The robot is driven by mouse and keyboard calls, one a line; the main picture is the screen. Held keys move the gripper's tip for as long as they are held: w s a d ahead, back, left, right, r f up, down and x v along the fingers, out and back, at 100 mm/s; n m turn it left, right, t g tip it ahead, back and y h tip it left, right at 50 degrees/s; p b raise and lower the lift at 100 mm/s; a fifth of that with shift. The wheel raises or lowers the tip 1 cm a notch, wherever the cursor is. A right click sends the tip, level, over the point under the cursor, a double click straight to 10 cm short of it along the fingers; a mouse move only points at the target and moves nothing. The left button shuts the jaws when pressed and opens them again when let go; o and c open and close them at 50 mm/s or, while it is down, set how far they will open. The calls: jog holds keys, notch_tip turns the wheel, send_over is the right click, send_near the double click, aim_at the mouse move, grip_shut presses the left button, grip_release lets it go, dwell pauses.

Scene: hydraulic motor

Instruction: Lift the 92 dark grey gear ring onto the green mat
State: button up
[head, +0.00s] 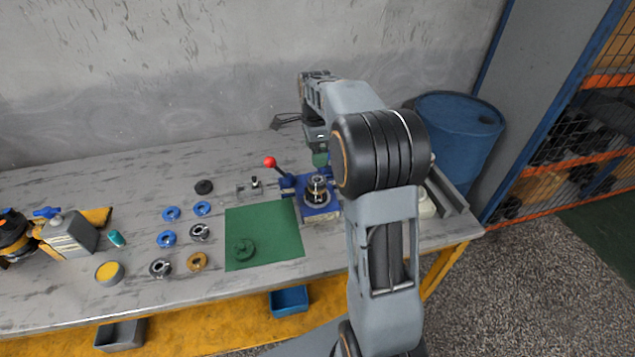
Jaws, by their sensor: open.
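A dark grey ring (204,187) lies flat on the bench, behind the blue rings and left of the green mat's far corner. Any number on it is too small to read, so I cannot tell for sure that it is the 92 gear ring. The green mat (275,225) lies flat in the middle of the bench; a dark green, round part (243,249) rests on its front left. My gripper (287,121) is at the far end of my arm, above the back of the bench, right of the dark ring. It is small and partly hidden, open, and holds nothing visible.
Several blue rings (171,213), metal rings (200,232) and a gold ring (197,262) lie left of the mat. A blue fixture (318,205) with a red-knobbed lever (270,162) stands right of it. A grey canister (70,236) stands far left.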

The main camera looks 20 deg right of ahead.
aim_at(316, 178)
notch_tip(316, 178, down, 10)
jog(key=shift+s+f+p, duration=0.15)
jog(key=shift+f+p, duration=0.1)
jog(key=shift+p, duration=0.05)
dwell(0.4)
jog(key=shift+c, duration=0.4)
jog(key=c, duration=1.1)
jog(key=shift+r, duration=0.1)
